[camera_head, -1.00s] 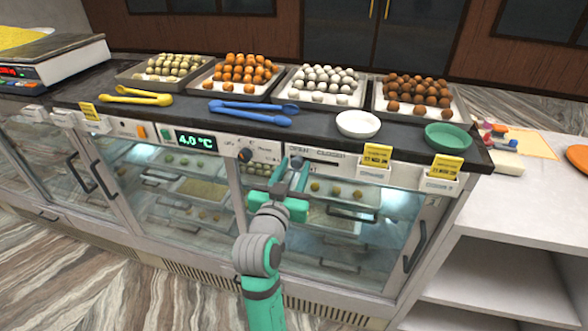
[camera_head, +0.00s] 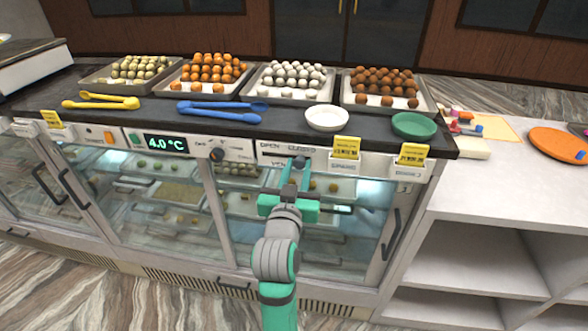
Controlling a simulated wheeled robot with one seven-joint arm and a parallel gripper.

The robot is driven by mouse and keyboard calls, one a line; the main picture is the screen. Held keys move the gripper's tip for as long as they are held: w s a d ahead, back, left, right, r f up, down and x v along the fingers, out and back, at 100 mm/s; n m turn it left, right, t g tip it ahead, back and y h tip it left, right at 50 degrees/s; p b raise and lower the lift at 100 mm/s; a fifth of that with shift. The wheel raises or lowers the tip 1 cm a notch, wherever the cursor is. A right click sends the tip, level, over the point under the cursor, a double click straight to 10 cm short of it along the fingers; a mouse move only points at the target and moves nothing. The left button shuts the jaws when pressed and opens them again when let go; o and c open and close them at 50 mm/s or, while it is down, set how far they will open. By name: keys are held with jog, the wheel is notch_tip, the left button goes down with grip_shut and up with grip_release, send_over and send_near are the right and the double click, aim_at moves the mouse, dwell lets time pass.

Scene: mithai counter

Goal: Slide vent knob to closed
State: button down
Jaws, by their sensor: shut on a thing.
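The vent panel (camera_head: 264,161) is a white plate on the counter front, with the words OPEN on its left and CLOSED to the right above a dark slot. The dark vent knob (camera_head: 299,162) is at the slot, below the CLOSED word and right of OPEN. The fingers partly hide the knob and the slot's right part, so I cannot tell whether the knob is at the slot's end.
A yellow price card (camera_head: 346,147) in a white holder stands just right of my gripper. A round control knob (camera_head: 217,155) and the 4.0 °C display (camera_head: 166,144) are to the left. Glass doors (camera_head: 170,205) lie below. Sweet trays (camera_head: 248,92) and tongs (camera_head: 218,112) are on the counter.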

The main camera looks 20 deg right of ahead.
jog(key=shift+s+d, duration=0.15)
jog(key=shift+s, duration=0.05)
jog(key=c, duration=1.4)
grip_release()
jog(key=shift+c, duration=0.2)
jog(key=shift+s, duration=0.1)
jog(key=v, duration=0.7)
jog(key=shift+s, duration=0.2)
